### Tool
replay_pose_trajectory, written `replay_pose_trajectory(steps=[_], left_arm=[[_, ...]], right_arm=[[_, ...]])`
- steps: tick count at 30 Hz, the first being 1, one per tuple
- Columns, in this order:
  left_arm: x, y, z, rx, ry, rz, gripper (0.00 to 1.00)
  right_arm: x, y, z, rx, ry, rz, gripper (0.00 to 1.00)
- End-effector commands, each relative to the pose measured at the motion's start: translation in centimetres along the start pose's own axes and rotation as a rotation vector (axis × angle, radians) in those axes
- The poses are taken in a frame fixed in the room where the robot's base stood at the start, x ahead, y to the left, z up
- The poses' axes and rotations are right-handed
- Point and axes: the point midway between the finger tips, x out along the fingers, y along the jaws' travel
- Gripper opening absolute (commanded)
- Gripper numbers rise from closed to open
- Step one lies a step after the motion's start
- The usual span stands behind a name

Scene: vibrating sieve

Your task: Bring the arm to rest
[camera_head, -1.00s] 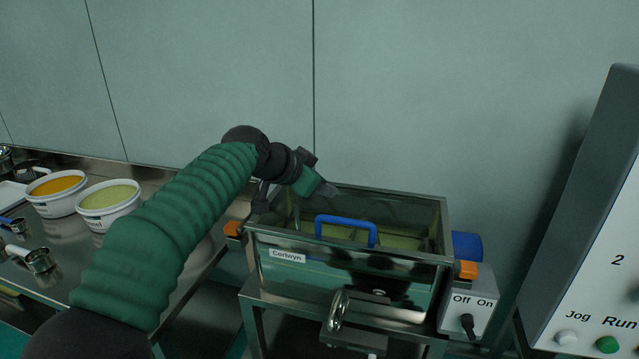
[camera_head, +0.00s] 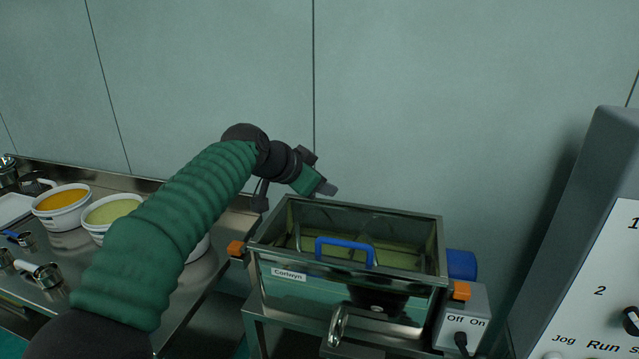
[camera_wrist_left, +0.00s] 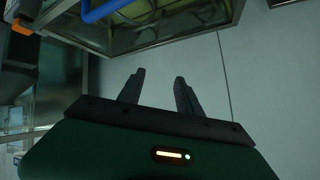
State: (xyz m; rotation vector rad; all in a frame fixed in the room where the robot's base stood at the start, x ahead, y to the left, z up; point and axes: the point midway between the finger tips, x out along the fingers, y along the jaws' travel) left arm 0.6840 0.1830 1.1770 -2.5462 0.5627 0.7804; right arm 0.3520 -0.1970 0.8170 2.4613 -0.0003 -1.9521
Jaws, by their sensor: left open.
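My left gripper (camera_head: 326,187) is at the end of the green-sleeved arm, above the back left corner of the steel sieve box (camera_head: 262,252). In the left wrist view its two fingers (camera_wrist_left: 158,88) stand apart with nothing between them. The sieve box, labelled "Corlwyn", has a blue handle (camera_head: 345,243) inside and greenish contents. The box also shows at the top of the left wrist view (camera_wrist_left: 170,42), apart from the fingers. My right gripper is not in view.
A steel table (camera_head: 215,255) at the left holds tubs of orange (camera_head: 62,207) and pale green (camera_head: 97,215) material and metal scoops (camera_head: 42,274). An Off/On switch box (camera_head: 466,318) is at the sieve's right. A grey control panel (camera_head: 600,240) stands at the far right.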

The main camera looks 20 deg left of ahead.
Motion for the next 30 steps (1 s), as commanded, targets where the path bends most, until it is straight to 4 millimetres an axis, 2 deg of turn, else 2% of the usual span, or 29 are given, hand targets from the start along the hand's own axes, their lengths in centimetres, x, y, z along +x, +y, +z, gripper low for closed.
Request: replay_pose_trajectory(steps=[1,10,12,14,17,20,21,24,27,30], left_arm=[[-0.5,-0.2,-0.6,0.0,0.0,0.0,0.42],[-0.4,-0.1,-0.5,-0.001,-0.003,0.001,0.42],[-0.2,0.4,0.1,-0.015,-0.024,0.007,0.42],[0.2,1.6,1.4,-0.047,-0.07,0.015,0.42],[0.6,4.8,6.2,-0.145,-0.2,0.022,0.42],[-0.5,9.0,13.4,-0.274,-0.359,0.011,0.42],[-1.5,10.8,16.4,-0.324,-0.418,0.002,0.42],[-4.7,15.0,23.5,-0.439,-0.551,-0.023,0.42],[-7.9,18.4,28.9,-0.524,-0.645,-0.043,0.42],[-10.1,20.6,32.1,-0.577,-0.7,-0.055,0.42]], right_arm=[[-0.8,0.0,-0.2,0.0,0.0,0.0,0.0],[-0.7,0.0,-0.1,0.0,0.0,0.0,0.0],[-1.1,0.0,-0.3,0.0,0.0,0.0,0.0],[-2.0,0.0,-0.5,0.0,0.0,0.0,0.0],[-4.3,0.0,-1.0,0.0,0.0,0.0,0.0],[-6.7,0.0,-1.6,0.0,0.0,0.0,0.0],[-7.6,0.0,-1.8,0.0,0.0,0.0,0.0],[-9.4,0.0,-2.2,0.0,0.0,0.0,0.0],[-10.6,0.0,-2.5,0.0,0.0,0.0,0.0],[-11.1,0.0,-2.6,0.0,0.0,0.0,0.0]])
